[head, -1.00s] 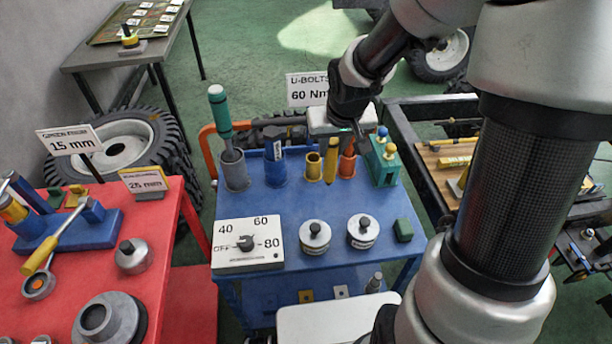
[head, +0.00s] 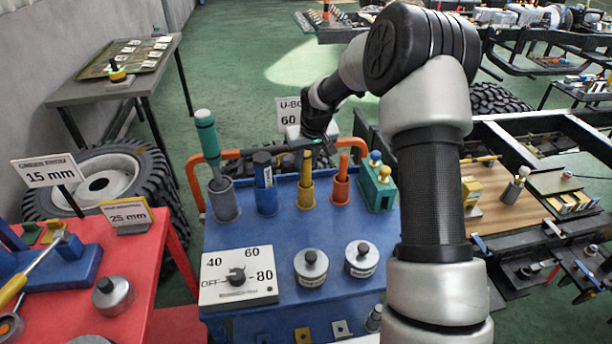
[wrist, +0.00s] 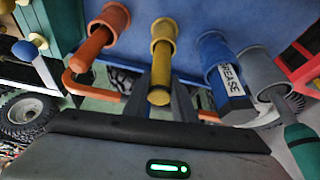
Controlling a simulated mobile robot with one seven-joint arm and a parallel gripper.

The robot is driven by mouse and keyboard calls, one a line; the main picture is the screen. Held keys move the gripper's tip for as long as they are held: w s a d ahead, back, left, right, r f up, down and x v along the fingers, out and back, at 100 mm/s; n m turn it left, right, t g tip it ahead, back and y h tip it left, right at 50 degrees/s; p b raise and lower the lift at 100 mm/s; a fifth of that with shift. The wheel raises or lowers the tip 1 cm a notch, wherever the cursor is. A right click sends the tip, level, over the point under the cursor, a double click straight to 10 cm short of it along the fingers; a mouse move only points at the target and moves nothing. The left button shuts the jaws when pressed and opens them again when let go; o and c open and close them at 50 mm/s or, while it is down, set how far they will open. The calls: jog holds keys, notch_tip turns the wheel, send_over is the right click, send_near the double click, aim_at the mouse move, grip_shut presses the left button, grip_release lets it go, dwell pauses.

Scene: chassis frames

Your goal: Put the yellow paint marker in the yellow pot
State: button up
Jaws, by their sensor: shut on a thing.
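The yellow paint marker (head: 307,168) stands upright in the yellow pot (head: 307,194), its lower part hidden inside the pot. My gripper (head: 308,153) is shut on the marker's upper end, above the pot's rim. In the wrist view the marker (wrist: 160,75) runs into the mouth of the yellow pot (wrist: 164,32), with its near end towards the camera. How deep the marker sits inside the pot is hidden.
An orange pot (head: 340,190) with an orange marker stands right of the yellow pot. A blue pot (head: 266,199) and a grey pot (head: 223,202) holding a green-handled tool stand left.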

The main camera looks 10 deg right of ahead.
aim_at(306, 171)
jog(key=shift+f, duration=2.15)
jog(key=shift+f+b, duration=0.2)
jog(key=shift+b, duration=0.1)
jog(key=o, duration=1.1)
jog(key=shift+r, duration=0.1)
jog(key=shift+c, duration=0.2)
jog(key=shift+r, duration=0.1)
